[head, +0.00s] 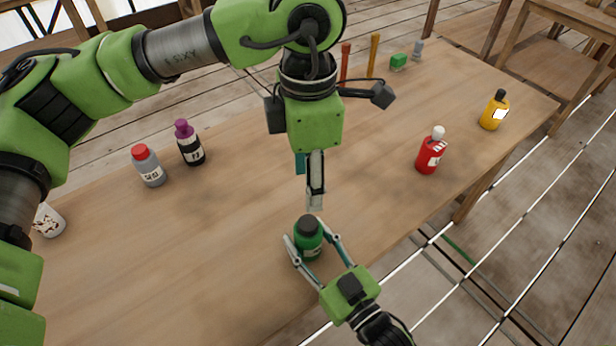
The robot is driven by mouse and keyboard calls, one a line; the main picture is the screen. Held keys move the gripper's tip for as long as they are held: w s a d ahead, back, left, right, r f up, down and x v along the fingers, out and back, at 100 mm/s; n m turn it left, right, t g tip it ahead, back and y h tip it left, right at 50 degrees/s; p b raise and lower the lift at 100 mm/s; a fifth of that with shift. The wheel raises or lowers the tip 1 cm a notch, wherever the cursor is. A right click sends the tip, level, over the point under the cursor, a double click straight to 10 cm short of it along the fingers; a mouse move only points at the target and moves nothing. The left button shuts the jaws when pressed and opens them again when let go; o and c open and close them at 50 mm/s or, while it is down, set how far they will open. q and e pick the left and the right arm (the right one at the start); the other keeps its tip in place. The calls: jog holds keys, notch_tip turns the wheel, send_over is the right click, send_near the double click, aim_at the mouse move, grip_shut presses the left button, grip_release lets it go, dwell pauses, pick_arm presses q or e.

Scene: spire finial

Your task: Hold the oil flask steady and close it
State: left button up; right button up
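A green flask (309,239) with a dark top stands upright near the table's front edge; I take it to be the oil flask. My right gripper (307,231) reaches in from the front with one finger on each side of the flask and looks shut on it. My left gripper (315,204) points straight down just above and behind the flask's top. It is seen edge-on, so its opening and anything between its fingers are hidden. I cannot tell whether the dark top is a seated cap.
On the wooden table (240,230), a grey bottle (149,168), a purple-capped bottle (189,146) and a white container (48,221) stand left. A red bottle (429,155) and a yellow bottle (493,113) stand right. A green block (398,62) lies at the back.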

jog(key=shift+o, duration=0.6)
jog(key=shift+s, duration=0.1)
jog(key=v, duration=1.1)
jog(key=shift+s+d, duration=0.25)
jog(key=shift+s, duration=0.1)
